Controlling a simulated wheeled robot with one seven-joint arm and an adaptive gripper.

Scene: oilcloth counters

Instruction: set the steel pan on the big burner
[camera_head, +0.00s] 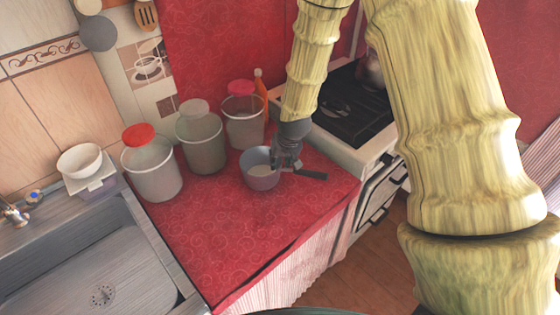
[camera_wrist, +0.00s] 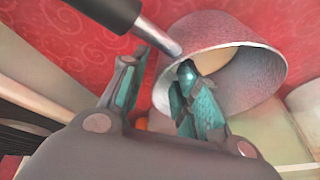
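The steel pan (camera_head: 259,180) stands on the red counter, left of the stove, with its dark handle (camera_head: 312,174) pointing right. My gripper (camera_head: 285,162) is down at the pan's handle side. In the wrist view the pan (camera_wrist: 228,30) shows its open mouth and pale inside, and its handle (camera_wrist: 105,10) runs to the upper left. My gripper (camera_wrist: 166,68) is open there, with one finger overlapping the pan's mouth and the other outside near the handle. I cannot tell whether either finger touches. The black stove top (camera_head: 352,125) is partly hidden by my arm; I cannot make out which burner is big.
Three lidded canisters stand behind the pan: left (camera_head: 153,175), middle (camera_head: 203,148) and right (camera_head: 243,125). An orange bottle (camera_head: 261,88) is beside them. A dark pot (camera_head: 371,72) is at the stove's back. The sink (camera_head: 95,265) lies left. The front counter (camera_head: 225,240) is clear.

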